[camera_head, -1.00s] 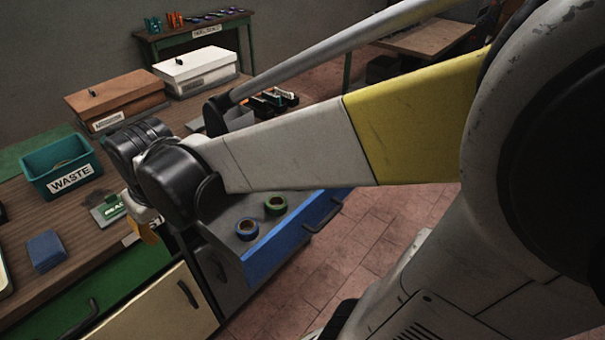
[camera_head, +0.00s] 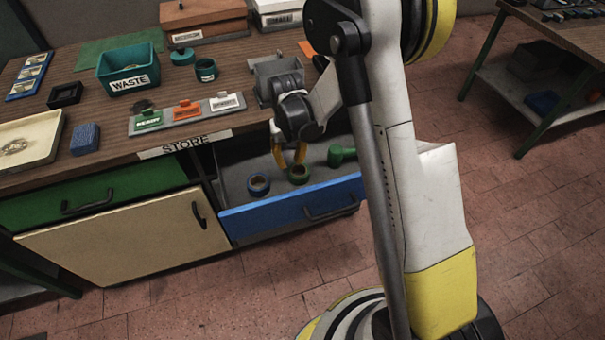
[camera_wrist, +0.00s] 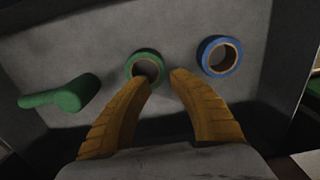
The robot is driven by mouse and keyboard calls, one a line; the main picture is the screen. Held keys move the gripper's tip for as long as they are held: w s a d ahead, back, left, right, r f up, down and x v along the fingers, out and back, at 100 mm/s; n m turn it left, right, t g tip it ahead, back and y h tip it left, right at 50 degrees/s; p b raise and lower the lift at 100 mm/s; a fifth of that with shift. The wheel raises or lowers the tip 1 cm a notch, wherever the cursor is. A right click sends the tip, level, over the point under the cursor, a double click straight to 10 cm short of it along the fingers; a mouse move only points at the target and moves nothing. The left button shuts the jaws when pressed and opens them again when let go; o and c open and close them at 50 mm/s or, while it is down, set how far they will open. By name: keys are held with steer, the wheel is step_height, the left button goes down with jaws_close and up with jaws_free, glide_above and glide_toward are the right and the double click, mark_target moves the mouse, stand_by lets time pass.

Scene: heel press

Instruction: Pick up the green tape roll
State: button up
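The green tape roll (camera_head: 299,181) lies flat in the open blue-fronted drawer (camera_head: 290,214), right of the blue tape roll (camera_head: 258,193). In the wrist view the green roll (camera_wrist: 130,68) is just beyond my fingertips, left of centre, and the left fingertip overlaps its lower edge in the picture. The blue roll (camera_wrist: 204,55) is to its right there. My gripper (camera_wrist: 160,80) has its two yellow-orange fingers apart with nothing between them. In the head view my gripper (camera_head: 289,162) points down over the drawer. The height gap to the roll cannot be told.
A green handle-like object (camera_head: 341,154) lies in the drawer's right part; it also shows in the wrist view (camera_wrist: 65,97). The drawer walls surround the rolls. On the bench are a teal waste bin (camera_head: 128,80), a tag tray (camera_head: 190,122) and a grey device (camera_head: 275,70).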

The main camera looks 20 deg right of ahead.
mark_target(291, 172)
step_height(291, 172, down, 7)
steer(key=b, duration=0.3)
steer(key=shift+s, duration=0.15)
steer(key=shift+r, duration=0.1)
jaws_close()
